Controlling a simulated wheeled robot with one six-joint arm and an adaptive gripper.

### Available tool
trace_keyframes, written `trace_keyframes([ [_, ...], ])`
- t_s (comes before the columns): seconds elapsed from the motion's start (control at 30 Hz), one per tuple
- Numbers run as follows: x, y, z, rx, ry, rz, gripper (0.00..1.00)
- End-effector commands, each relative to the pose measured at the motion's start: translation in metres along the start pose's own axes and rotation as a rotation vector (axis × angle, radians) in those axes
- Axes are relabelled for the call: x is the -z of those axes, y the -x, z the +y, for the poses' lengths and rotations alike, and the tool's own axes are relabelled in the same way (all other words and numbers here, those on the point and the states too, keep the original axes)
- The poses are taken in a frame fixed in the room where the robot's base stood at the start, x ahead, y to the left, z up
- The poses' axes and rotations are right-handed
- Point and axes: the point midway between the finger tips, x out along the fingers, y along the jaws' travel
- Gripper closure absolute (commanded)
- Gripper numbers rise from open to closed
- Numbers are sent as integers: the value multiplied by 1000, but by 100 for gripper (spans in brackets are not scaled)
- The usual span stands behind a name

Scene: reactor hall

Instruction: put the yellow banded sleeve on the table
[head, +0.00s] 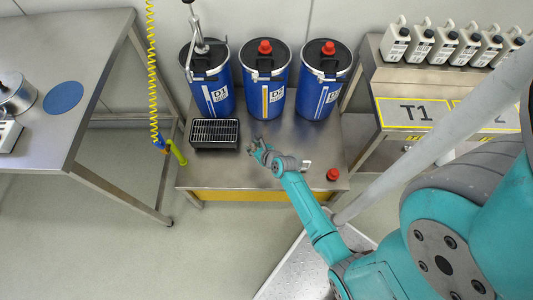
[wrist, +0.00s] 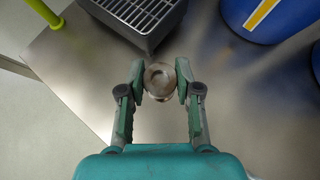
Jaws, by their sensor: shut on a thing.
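My gripper (wrist: 160,82) is shut on a round, grey-brown metallic piece (wrist: 160,80), seen nearly end-on in the wrist view. No yellow band shows on it from here, so I cannot confirm it is the sleeve. In the head view my gripper (head: 257,147) is over the low steel bench (head: 225,174), to the right of a black grated tray; its height above the bench is hard to tell. A steel table (head: 75,72) stands at the left, with a blue disc (head: 63,97) on its top. No other banded sleeve is visible.
Blue drums (head: 210,78) with several fittings line the bench's back edge. The grated tray (head: 214,134) is close by. A red cap (head: 332,174) lies at the bench's front right. A yellow coiled hose (head: 151,70) hangs between table and bench. White jugs (head: 395,42) stand at right.

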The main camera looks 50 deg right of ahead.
Motion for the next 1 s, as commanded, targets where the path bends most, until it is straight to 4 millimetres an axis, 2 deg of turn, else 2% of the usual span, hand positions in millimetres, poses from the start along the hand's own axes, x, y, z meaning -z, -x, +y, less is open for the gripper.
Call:
trace_keyframes([
  [0.03,2,3,-11,31,-20,0,100],
  [0.1,4,5,-20,58,-40,-1,100],
  [0.2,11,3,-26,75,-53,1,100],
  [0.5,51,-24,-26,77,-56,1,100],
  [0.73,60,-31,-26,75,-52,-1,100],
  [1.0,80,-44,-26,74,-54,0,100],
])
